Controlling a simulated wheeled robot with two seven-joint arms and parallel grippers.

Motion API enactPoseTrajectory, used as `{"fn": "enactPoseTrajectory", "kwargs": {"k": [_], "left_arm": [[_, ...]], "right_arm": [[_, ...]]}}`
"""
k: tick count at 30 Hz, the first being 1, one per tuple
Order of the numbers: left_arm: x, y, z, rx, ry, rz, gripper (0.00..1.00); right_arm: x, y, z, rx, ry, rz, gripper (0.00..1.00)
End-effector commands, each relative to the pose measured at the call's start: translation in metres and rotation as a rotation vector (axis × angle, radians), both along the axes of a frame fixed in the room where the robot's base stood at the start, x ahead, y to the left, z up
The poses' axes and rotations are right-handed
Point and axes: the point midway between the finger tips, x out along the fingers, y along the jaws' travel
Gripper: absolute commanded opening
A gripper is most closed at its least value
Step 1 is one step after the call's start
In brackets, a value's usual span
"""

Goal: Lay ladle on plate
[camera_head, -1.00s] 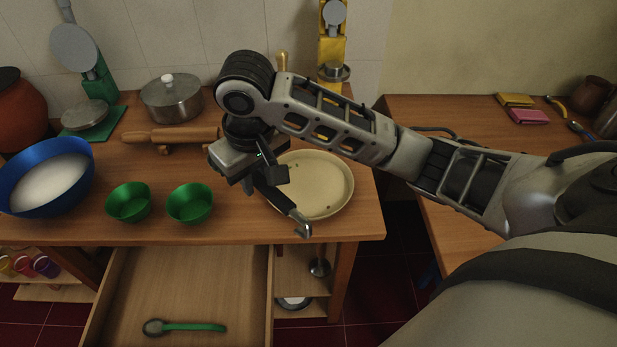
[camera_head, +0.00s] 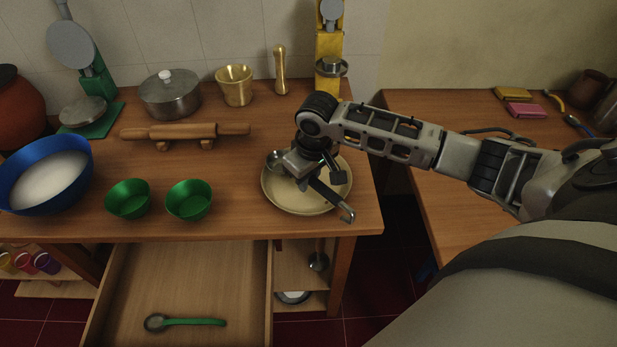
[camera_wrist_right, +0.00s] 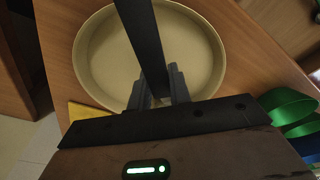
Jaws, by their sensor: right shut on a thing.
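The cream plate (camera_head: 285,199) lies near the front right of the wooden table; it also shows in the right wrist view (camera_wrist_right: 205,65). My right gripper (camera_head: 318,180) is shut on the ladle and is over the plate. The ladle's grey bowl (camera_head: 276,160) shows at the plate's back left edge, and its dark handle ends in a hook at the front right edge. In the right wrist view the ladle's handle (camera_wrist_right: 143,35) crosses the plate between my fingers (camera_wrist_right: 160,85). I cannot tell whether the ladle touches the plate. My left gripper is not in view.
Two green bowls (camera_head: 189,201) and a blue bowl (camera_head: 77,177) stand left of the plate. A rolling pin (camera_head: 185,131), a lidded pot (camera_head: 171,99) and a brass mortar (camera_head: 235,88) are behind. An open drawer (camera_head: 180,285) below holds a green-handled utensil (camera_head: 190,322).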

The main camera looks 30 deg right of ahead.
Motion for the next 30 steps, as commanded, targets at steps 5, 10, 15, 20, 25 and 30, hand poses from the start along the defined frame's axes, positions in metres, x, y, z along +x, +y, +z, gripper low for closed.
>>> {"fn": "enactPoseTrajectory", "kwargs": {"k": [5,10,15,20,25,30], "left_arm": [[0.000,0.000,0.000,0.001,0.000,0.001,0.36],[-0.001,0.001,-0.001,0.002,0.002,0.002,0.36],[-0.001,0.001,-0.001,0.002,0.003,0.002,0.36],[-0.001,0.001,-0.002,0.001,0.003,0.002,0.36],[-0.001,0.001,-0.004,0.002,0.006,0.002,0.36],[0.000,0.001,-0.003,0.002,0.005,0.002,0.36]], "right_arm": [[0.001,0.000,-0.006,0.000,-0.002,0.000,0.00],[0.000,0.000,-0.006,0.000,-0.002,0.000,0.36],[0.000,0.000,-0.006,0.000,-0.002,0.000,0.41],[0.000,0.000,-0.004,-0.001,-0.002,0.000,0.41],[-0.001,0.000,0.014,0.000,-0.005,0.000,0.41],[-0.007,0.000,0.050,-0.001,-0.006,0.001,0.41]]}}
